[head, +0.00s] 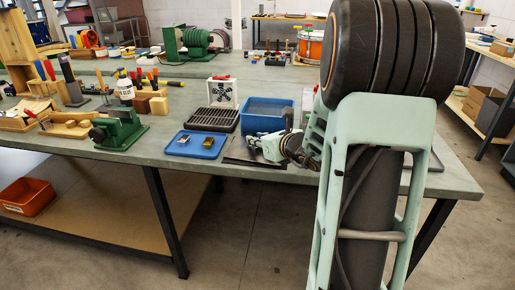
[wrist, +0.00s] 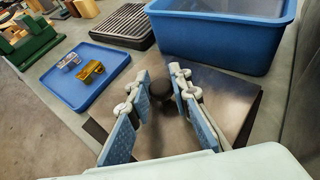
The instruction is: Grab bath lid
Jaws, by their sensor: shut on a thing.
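The bath lid (wrist: 228,95) is a thin, flat, dark metallic plate with a round black knob (wrist: 186,90), in the wrist view in front of the blue bath (wrist: 222,38). My gripper (wrist: 162,78) is shut on the lid by its knob, with blue-padded fingers on either side of it. In the head view my gripper (head: 268,147) is low over the bench at its front edge, beside the bath (head: 263,122). My arm and fingers hide part of the lid. I cannot tell whether the lid touches the bench.
A blue tray (head: 200,145) with two small metal parts lies left of my gripper. A black slotted rack (head: 212,120) stands behind it. A green vise (head: 121,130) is farther left. The green bench top (head: 180,108) has some bare room behind the tray.

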